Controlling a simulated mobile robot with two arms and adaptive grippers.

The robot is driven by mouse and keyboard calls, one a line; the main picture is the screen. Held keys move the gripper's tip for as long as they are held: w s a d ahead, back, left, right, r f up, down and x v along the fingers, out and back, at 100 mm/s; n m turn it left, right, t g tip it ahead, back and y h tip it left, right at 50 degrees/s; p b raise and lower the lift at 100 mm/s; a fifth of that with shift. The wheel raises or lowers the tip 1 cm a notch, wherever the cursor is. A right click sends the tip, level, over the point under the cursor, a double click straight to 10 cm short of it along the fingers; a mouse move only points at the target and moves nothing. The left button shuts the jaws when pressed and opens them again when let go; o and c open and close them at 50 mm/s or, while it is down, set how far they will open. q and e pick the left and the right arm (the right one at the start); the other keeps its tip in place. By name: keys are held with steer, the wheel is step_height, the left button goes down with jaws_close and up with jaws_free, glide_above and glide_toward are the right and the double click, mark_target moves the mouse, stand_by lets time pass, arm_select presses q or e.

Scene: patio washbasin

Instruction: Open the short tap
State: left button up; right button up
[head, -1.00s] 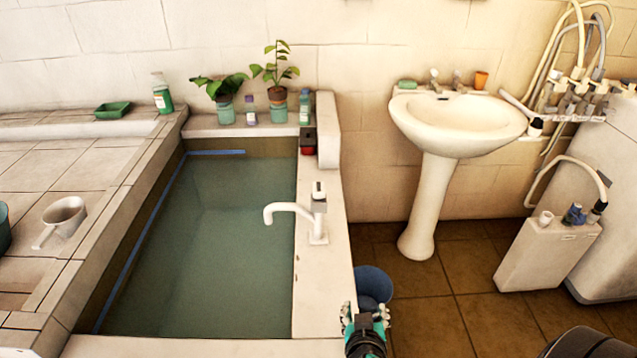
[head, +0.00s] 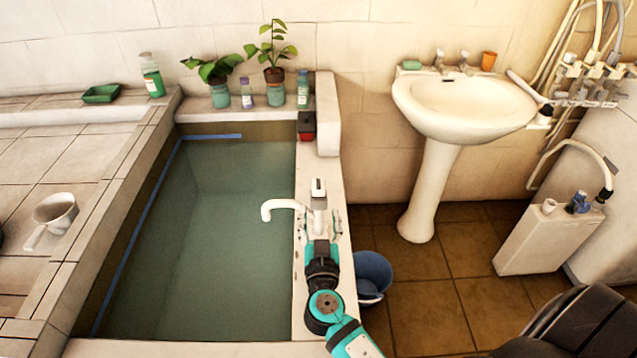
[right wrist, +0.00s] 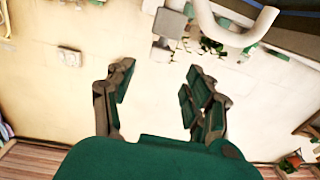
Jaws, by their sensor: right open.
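The white short tap (head: 318,190) stands on the pale ledge at the right side of the water-filled basin. Its curved spout (head: 280,204) reaches left over the water, and an upright block-like handle tops its body. My right gripper (head: 321,219) is open and empty, just on the near side of the tap, and hides its base. In the right wrist view the open fingers (right wrist: 160,90) show with nothing between them. The curved spout (right wrist: 235,35) and a grey square part (right wrist: 170,25), seemingly the handle, lie beyond the fingertips. My left gripper is not in view.
A red-and-black box (head: 306,126), bottles and potted plants stand at the ledge's far end. A blue bucket (head: 372,275) is on the floor right of the ledge. A pedestal sink (head: 465,105) stands at the back right. A white dipper (head: 52,216) lies on the left tiles.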

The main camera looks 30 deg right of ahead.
mark_target(319, 193)
steer(key=p+x, duration=0.2)
steer(key=x, duration=0.6)
steer(key=shift+r, duration=0.1)
steer(key=shift+w+d, duration=0.3)
steer(key=shift+w, duration=0.25)
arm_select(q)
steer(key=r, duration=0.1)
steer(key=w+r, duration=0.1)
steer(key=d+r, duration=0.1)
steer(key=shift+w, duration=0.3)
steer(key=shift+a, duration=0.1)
arm_select(e)
steer(key=shift+c, duration=0.5)
jaws_close()
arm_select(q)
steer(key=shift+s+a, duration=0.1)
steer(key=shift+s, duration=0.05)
